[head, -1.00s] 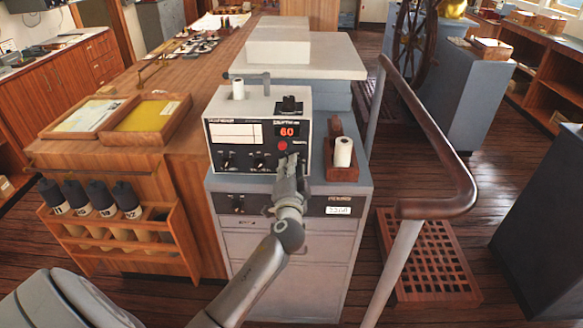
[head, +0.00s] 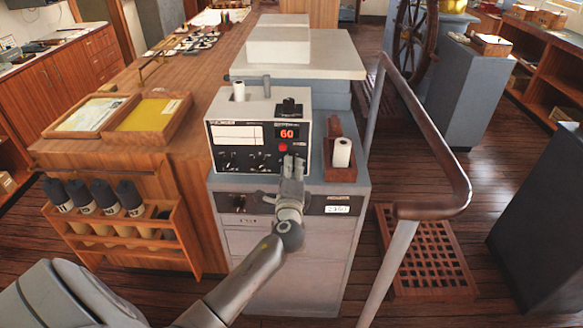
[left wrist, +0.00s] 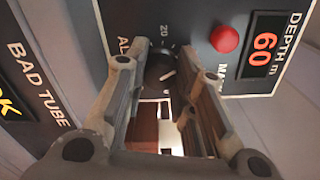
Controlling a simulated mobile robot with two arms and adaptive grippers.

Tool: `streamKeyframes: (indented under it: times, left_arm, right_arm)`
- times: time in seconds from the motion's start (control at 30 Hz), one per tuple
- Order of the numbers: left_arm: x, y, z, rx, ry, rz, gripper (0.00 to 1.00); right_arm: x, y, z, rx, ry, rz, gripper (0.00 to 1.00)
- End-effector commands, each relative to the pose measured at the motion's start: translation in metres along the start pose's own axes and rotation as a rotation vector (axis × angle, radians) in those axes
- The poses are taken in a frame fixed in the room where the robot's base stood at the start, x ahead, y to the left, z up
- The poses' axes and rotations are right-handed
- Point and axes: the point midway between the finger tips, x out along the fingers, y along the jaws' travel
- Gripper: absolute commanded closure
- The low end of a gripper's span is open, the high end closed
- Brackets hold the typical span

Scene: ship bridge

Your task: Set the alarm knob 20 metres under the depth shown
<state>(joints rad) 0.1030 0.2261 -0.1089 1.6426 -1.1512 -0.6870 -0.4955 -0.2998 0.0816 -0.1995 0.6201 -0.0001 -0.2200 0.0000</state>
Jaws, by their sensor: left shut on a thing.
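The depth sounder (head: 245,110) is a pale box with a black front panel on the grey cabinet. Its red display (head: 287,133) reads 60, and the left wrist view shows the same 60 under DEPTH m (left wrist: 264,42). The dark alarm knob (left wrist: 159,73) has a pale pointer line and a dial with a 20 mark beside it; other marks are hidden. My left gripper (head: 293,160) is at the lower right of the panel, its fingers shut on the alarm knob. The fingers also show in the left wrist view (left wrist: 157,82). My right gripper is out of view.
A red button (left wrist: 224,39) sits close to the fingers. A white paper roll in a wooden holder (head: 341,172) stands right of the sounder. A curved handrail (head: 430,150) runs along the right side. A wooden chart table (head: 190,85) lies to the left.

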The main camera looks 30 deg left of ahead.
Motion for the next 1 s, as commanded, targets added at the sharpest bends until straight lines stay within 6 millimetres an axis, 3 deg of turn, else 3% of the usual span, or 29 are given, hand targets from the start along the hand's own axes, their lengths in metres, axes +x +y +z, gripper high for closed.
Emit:
streamKeyframes:
  times: [0.63,0.67,0.8,0.83,1.0]
  left_arm:
    - [-0.0006,0.0019,-0.0007,0.054,0.001,0.003,0.99]
    - [-0.0006,0.0019,-0.0007,0.054,0.001,0.003,0.74]
    - [-0.0005,0.0015,-0.0006,0.053,0.001,0.003,0.56]
    - [-0.0005,0.0014,-0.0006,0.053,0.001,0.002,0.52]
    - [-0.0003,0.0007,-0.0003,0.053,0.001,0.001,0.52]
  right_arm:
    - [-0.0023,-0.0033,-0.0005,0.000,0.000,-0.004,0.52]
    - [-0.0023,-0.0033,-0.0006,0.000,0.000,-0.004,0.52]
    - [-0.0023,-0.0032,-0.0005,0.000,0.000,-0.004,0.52]
    - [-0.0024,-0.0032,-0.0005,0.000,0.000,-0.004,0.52]
    - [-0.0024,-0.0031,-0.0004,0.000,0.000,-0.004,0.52]
